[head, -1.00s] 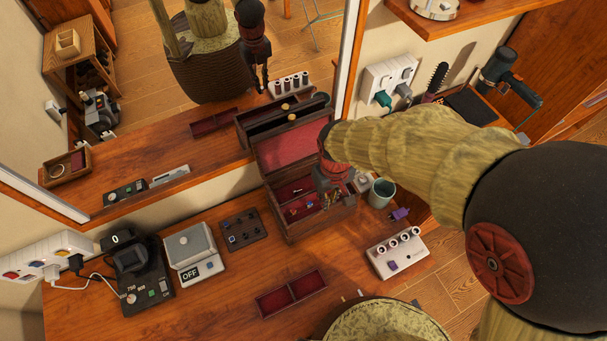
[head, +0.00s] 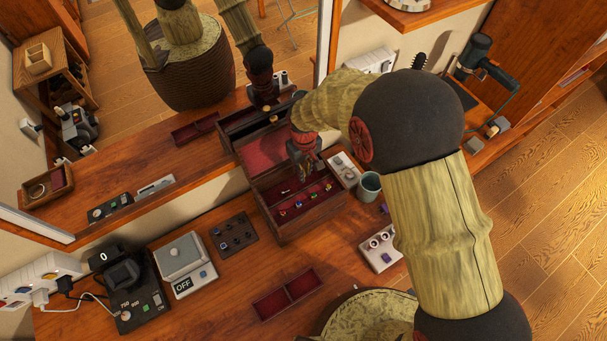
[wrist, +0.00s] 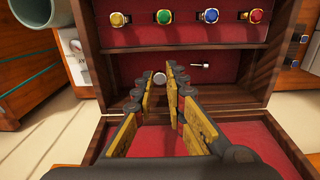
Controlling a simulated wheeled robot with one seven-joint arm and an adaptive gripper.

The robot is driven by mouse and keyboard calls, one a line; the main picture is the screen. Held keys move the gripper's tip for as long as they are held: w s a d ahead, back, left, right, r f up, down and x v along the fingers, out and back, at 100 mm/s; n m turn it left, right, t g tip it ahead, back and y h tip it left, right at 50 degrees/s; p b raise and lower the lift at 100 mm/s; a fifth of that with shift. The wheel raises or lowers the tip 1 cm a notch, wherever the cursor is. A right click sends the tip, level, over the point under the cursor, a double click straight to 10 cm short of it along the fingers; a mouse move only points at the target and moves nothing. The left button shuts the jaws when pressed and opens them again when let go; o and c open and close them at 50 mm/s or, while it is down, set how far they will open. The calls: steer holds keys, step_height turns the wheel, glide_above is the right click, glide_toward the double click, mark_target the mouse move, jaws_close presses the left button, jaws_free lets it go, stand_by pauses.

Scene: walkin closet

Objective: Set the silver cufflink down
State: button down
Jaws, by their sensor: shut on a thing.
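My gripper (head: 303,175) is over the back part of the open wooden jewelry box (head: 302,226). In the wrist view its two fingers (wrist: 158,78) are closed on a small round silver cufflink (wrist: 159,77). The held cufflink is above the box's red-lined back compartment (wrist: 133,67); I cannot tell whether it touches the lining. Another small silver piece (wrist: 200,65) lies in that compartment, right of the fingers. Several coloured rings, including a green one (wrist: 118,19) and a red one (wrist: 284,16), sit in a row in the other compartment. The red-lined lid (head: 268,150) stands open behind.
An empty red two-part tray (head: 287,294) lies in front. A mirror rises behind the counter.

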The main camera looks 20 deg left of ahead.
steer(key=shift+w+a+f, duration=0.1)
steer(key=shift+w+f, duration=0.15)
steer(key=shift+f, duration=0.1)
steer(key=shift+w+a+f, duration=0.1)
steer(key=shift+w+f, duration=0.05)
steer(key=shift+f, duration=1.55)
steer(key=shift+f, duration=0.2)
steer(key=c, duration=1.9)
jaws_free()
steer(key=shift+o, duration=0.4)
step_height(320, 180, up, 12)
steer(key=shift+r, duration=0.25)
